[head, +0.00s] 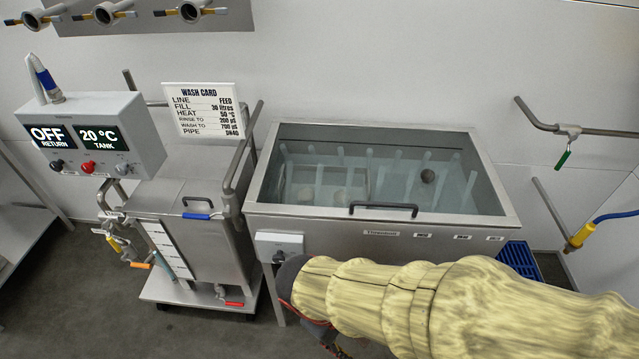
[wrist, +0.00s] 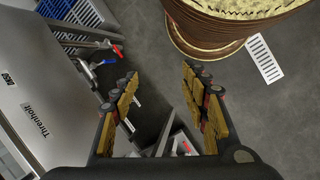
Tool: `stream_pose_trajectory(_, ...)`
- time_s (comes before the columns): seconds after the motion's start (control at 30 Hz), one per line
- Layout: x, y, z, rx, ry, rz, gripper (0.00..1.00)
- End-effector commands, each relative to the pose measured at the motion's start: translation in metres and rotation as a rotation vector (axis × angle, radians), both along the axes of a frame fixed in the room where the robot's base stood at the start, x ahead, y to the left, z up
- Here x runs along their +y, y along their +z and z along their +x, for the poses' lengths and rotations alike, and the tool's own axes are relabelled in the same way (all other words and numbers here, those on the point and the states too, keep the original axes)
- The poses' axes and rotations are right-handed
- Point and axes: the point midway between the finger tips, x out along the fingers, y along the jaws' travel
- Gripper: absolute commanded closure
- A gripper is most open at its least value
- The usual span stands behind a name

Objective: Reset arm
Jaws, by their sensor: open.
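My gripper (wrist: 160,108) shows in the wrist view with its two fingers spread apart and nothing between them. Grey floor and part of a metal frame lie beyond the fingers. In the head view my arm, in a pale yellow cover, reaches in from the lower right in front of the steel tank (head: 380,218). The gripper end is low near the tank's front left corner, and its fingers are hidden or too dark to tell there. The tank's front panel, marked "Threnholt", shows at the left of the wrist view (wrist: 30,105).
A wheeled steel unit (head: 190,245) with a control box (head: 92,130) reading OFF and 20 °C stands left of the tank. A wash card (head: 203,110) stands behind it. A blue crate (head: 520,260) is at the tank's right. Floor (head: 70,290) is clear at lower left.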

Motion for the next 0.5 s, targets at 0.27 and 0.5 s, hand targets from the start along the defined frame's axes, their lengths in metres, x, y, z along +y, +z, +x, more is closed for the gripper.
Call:
stream_pose_trajectory(0.27, -0.024, 0.095, 0.018, -0.197, -0.375, 0.379, 0.55)
stream_pose_trajectory(0.5, -0.078, 0.171, 0.028, -0.44, -0.628, 0.528, 0.55)
